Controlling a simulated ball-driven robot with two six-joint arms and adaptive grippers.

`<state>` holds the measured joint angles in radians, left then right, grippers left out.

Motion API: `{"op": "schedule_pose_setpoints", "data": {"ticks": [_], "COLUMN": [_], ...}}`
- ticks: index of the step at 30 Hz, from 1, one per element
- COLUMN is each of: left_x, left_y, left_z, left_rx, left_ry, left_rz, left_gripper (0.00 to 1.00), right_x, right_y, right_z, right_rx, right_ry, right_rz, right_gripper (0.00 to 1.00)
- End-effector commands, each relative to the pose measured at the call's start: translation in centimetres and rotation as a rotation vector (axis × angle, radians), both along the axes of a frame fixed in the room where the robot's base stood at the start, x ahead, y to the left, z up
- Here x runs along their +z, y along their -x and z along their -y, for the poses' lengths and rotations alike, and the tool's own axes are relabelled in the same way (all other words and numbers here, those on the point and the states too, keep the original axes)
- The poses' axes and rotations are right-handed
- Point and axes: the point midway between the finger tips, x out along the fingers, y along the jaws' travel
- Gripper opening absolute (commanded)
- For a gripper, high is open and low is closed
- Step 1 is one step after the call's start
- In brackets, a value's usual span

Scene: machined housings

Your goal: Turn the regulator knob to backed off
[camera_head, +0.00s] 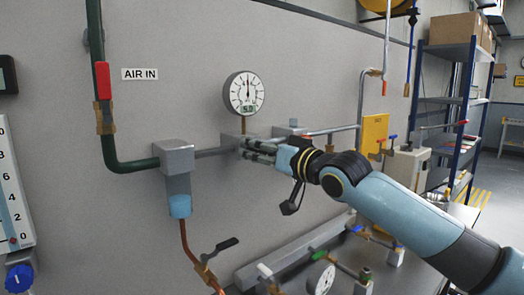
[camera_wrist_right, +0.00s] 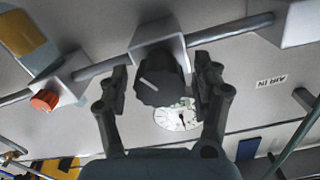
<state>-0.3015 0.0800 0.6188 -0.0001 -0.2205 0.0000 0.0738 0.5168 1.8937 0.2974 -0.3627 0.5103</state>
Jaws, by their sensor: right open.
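The regulator knob (camera_wrist_right: 163,88) is dark and ribbed, with a pale pointer line, on a grey regulator block (camera_wrist_right: 158,32) in the right wrist view. My right gripper (camera_wrist_right: 160,76) is open, with one finger on each side of the knob and a small gap visible at both. In the head view the right gripper (camera_head: 246,150) reaches in from the right, below the round gauge (camera_head: 244,93). There its fingers hide the knob and part of the block. The gauge is partly hidden behind the knob in the wrist view. My left gripper is not in view.
A grey filter unit (camera_head: 178,163) with a blue bowl stands left of the gripper on the pipe line. A block with a red-orange button (camera_wrist_right: 45,100) is beside the regulator. A dark-handled valve (camera_head: 225,244) and a second gauge (camera_head: 320,278) are lower down. Shelving (camera_head: 452,98) stands right.

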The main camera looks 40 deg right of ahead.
Motion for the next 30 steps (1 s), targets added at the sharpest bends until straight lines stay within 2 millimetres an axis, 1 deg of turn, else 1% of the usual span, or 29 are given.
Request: {"op": "schedule_pose_setpoints", "data": {"ticks": [1,2,13,23,30], "left_x": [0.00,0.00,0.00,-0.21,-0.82], "left_y": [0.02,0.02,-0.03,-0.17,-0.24], "left_z": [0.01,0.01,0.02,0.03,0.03], "left_rx": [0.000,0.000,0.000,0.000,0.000], "left_ry": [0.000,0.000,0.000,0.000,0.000], "left_rz": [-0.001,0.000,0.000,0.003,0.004], "left_gripper": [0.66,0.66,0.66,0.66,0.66], "right_x": [0.00,0.00,0.01,-0.03,-0.09], "right_y": [0.01,0.01,0.03,0.03,0.03], "right_z": [0.00,0.01,0.01,-0.01,-0.06], "right_rx": [0.000,0.000,0.000,0.000,0.000], "right_ry": [0.000,0.001,0.001,0.047,0.192], "right_rz": [0.000,0.000,0.000,0.004,0.015], "right_gripper": [0.62,0.58,0.10,0.09,0.09]}}
